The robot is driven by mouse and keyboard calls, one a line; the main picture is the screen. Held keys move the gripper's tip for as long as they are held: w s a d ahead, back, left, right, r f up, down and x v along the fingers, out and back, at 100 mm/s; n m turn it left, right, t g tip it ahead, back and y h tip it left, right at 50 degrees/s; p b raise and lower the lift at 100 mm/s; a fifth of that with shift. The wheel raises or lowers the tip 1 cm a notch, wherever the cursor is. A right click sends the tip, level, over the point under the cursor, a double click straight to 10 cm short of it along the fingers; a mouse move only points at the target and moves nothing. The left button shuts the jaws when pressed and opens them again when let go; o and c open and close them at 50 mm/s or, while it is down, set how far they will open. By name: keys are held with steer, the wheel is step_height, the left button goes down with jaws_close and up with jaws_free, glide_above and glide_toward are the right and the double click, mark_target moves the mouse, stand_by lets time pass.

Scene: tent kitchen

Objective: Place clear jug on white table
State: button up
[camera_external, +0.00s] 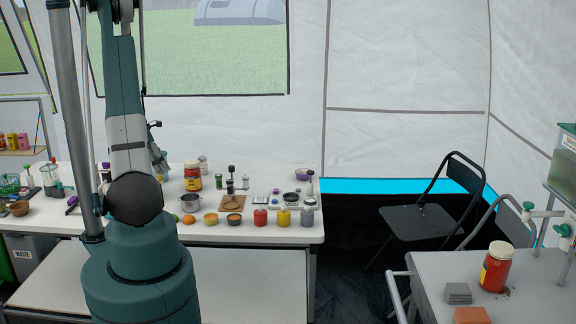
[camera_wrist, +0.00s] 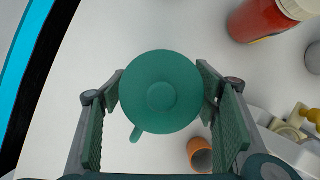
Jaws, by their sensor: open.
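A round green top (camera_wrist: 160,92) with a small tab at its lower left fills the middle of the wrist view. It may be the lid of the clear jug; its body is hidden from above. My gripper (camera_wrist: 160,72) is open, with one green-padded finger on each side of it. I cannot tell whether the pads touch it. In the external view my gripper (camera_external: 158,152) is mostly behind my arm, low over the white table (camera_external: 285,232). A clear vessel with green parts (camera_external: 50,178) stands at that table's left end.
A red jar (camera_wrist: 262,20) and an orange cup (camera_wrist: 200,154) stand close by on the right. Several jars, bowls and bottles crowd the white table.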

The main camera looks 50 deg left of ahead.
steer(key=v, duration=0.8)
steer(key=shift+r+p, duration=0.1)
steer(key=shift+p, duration=0.2)
stand_by(0.6)
